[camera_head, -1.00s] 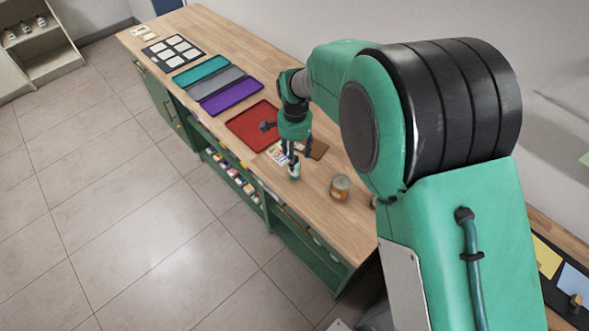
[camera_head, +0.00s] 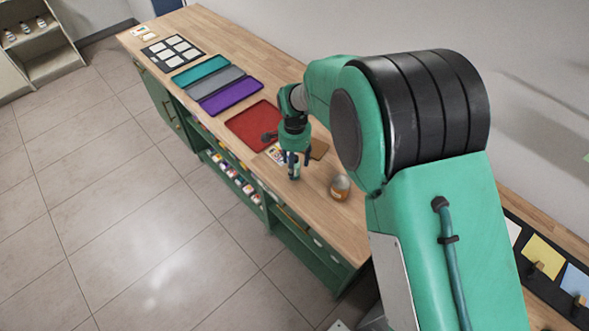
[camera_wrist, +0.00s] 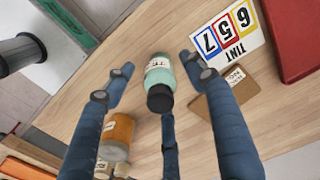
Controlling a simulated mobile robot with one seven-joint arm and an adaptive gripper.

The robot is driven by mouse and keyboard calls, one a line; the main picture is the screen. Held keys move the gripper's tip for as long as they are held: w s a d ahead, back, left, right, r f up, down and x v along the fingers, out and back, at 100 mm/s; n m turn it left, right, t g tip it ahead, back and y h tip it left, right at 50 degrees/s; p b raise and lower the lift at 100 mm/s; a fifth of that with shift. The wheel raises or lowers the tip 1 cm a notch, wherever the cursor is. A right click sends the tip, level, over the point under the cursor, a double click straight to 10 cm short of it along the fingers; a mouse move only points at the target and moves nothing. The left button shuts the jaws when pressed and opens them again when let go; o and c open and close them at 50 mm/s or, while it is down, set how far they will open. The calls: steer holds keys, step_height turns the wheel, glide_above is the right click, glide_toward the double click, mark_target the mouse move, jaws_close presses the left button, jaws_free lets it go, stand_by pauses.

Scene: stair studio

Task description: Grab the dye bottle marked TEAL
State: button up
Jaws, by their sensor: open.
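In the wrist view a teal bottle (camera_wrist: 163,74) with a dark cap and a white label stands between my fingers. The label is only partly legible; its letters seem to start with "TE". My gripper (camera_wrist: 158,88) is open, its blue fingers spread around the bottle, with no clear grip on it. In the head view my gripper (camera_head: 292,158) is low over the wooden bench (camera_head: 310,222), and mostly hides the bottle.
An amber jar (camera_head: 340,188) is close by, also in the wrist view (camera_wrist: 117,132). A card reading TINT 657 (camera_wrist: 226,38), a brown board (camera_wrist: 228,88) and a red tray (camera_head: 253,124) lie beside the bottle. Purple (camera_head: 232,97), grey and teal trays lie farther along.

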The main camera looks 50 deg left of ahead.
steer(key=shift+f, duration=0.75)
steer(key=shift+c, duration=0.3)
jaws_close()
steer(key=shift+r, duration=0.1)
steer(key=shift+r, duration=0.8)
step_height(320, 180, up, 2)
steer(key=shift+r+p, duration=0.15)
steer(key=shift+p, duration=0.35)
steer(key=s+d, duration=0.4)
steer(key=d, duration=0.2)
steer(key=s+d+r+p, duration=0.1)
steer(key=s+d, duration=0.3)
steer(key=d, duration=0.3)
steer(key=shift+s+d+p, duration=0.15)
steer(key=shift+d+p, duration=0.15)
